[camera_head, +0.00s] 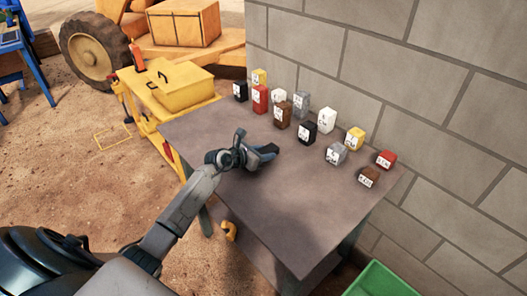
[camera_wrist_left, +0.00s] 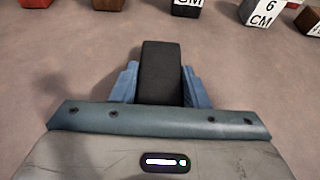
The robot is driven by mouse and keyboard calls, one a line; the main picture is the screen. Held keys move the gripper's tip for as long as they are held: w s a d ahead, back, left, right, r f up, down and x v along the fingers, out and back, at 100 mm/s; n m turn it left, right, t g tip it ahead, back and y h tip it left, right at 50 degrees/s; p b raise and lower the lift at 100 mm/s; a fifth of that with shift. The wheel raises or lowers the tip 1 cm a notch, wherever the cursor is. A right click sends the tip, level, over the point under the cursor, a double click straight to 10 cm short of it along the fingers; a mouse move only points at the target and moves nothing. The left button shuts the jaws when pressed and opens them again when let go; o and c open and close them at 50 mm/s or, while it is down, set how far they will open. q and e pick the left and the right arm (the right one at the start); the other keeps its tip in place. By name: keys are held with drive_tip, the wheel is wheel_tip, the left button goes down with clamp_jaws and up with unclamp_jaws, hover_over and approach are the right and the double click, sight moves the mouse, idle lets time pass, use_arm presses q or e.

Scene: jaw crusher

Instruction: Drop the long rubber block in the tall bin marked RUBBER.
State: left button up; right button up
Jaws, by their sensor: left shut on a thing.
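My left gripper (camera_head: 266,154) is over the near middle of the grey table (camera_head: 300,215). In the left wrist view the gripper (camera_wrist_left: 160,90) is shut on a long, plain black block (camera_wrist_left: 160,72), with a blue finger on each side. I take this to be the long rubber block; no label shows on it. No bin marked RUBBER can be read in these views. My right gripper is not in view.
Several labelled blocks stand along the table's wall side, including a black block (camera_head: 308,132) and a brown block (camera_head: 369,177). A green container (camera_head: 382,281) shows at the bottom right. A yellow box (camera_head: 180,88) is beyond the table's left end. A block wall (camera_head: 400,75) bounds the right.

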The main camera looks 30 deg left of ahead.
use_arm(q)
drive_tip(key=shift+f, duration=0.15)
drive_tip(key=o, duration=1.1)
